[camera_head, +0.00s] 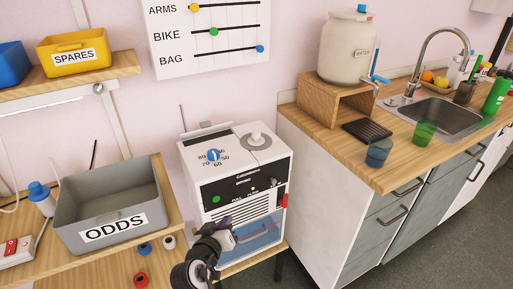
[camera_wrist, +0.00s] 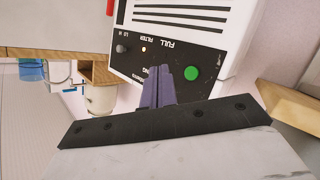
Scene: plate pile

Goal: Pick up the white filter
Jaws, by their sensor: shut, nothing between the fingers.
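I cannot make out a white filter in either view. A white boxy machine (camera_head: 235,170) stands between the shelf and the counter. It has a dial, a black control panel (camera_head: 240,186), front slats and a blue, see-through bin low in front. In the wrist view, the panel (camera_wrist: 200,45) appears upside down with the words FULL and FILTER, and a green button (camera_wrist: 191,73). My gripper (camera_wrist: 163,72) is shut and empty, its fingertips in front of the panel; I cannot tell whether they touch. In the head view my arm reaches up beside the machine's lower front.
A grey ODDS bin (camera_head: 108,205) sits on the wooden bench at left, with small spools (camera_head: 168,242) in front. At right, a wooden counter holds a water urn (camera_head: 346,48), a black rack (camera_head: 367,131), tumblers (camera_head: 424,132) and a sink. Floor shows at lower right.

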